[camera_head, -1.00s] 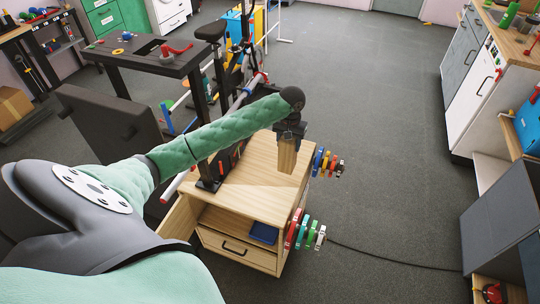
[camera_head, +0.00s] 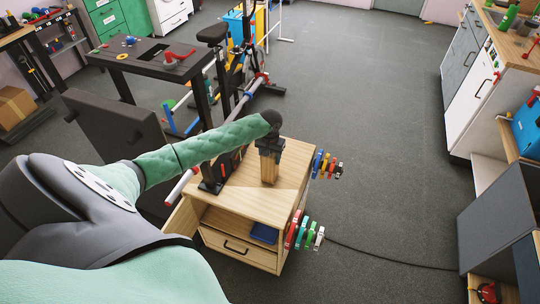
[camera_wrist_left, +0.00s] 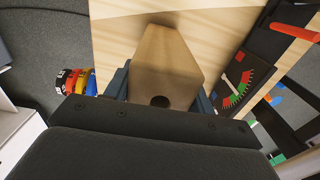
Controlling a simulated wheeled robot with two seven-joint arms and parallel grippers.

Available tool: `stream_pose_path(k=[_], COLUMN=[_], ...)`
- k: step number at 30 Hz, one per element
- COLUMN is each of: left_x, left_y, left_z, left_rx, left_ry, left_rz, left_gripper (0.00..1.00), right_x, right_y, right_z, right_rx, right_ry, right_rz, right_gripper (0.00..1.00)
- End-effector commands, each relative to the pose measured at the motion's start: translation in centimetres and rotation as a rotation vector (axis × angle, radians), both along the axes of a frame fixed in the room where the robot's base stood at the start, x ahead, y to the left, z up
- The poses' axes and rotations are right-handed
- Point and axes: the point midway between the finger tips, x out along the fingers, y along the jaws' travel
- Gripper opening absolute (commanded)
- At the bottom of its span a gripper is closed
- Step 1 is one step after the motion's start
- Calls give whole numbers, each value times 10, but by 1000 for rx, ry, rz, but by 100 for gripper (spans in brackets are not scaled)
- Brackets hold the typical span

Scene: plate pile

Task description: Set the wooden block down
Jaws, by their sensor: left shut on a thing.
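The wooden block (camera_head: 269,168) is a tan upright piece over the top of a light wood cabinet (camera_head: 253,203). My left gripper (camera_head: 270,153) is shut on its upper part and points down. In the left wrist view the block (camera_wrist_left: 166,62) fills the space between the fingers, with a dark round hole in its near end. The cabinet top (camera_wrist_left: 214,22) lies beyond it. The block's lower end is at or just above the cabinet top; I cannot tell whether it touches. My right gripper is not in view.
A black upright stand (camera_head: 211,187) is at the cabinet top's left edge. Coloured discs (camera_head: 305,233) hang on its right side, with more (camera_head: 327,164) farther back. The cabinet's front right top is clear. A dark table (camera_head: 150,57) stands behind.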

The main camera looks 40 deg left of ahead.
Motion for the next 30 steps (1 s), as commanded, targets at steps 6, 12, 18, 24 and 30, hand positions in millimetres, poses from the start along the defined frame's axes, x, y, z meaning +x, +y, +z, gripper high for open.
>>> stream_pose_path(k=[6,12,18,24,30], left_x=[0,0,0,0,0], left_y=[0,0,0,0,0], left_z=[-1,-3,-4,-4,9], left_rx=[-1,-1,-1,0,-1], left_ry=[-1,-1,0,0,-2], left_rz=[0,1,0,0,-1], left_gripper=[0,0,76,76,76], right_x=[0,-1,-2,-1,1], right_y=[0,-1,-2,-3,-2], right_z=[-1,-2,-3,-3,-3], right_rx=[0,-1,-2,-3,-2], right_ry=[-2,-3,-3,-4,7], right_rz=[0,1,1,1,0], right_gripper=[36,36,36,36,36])
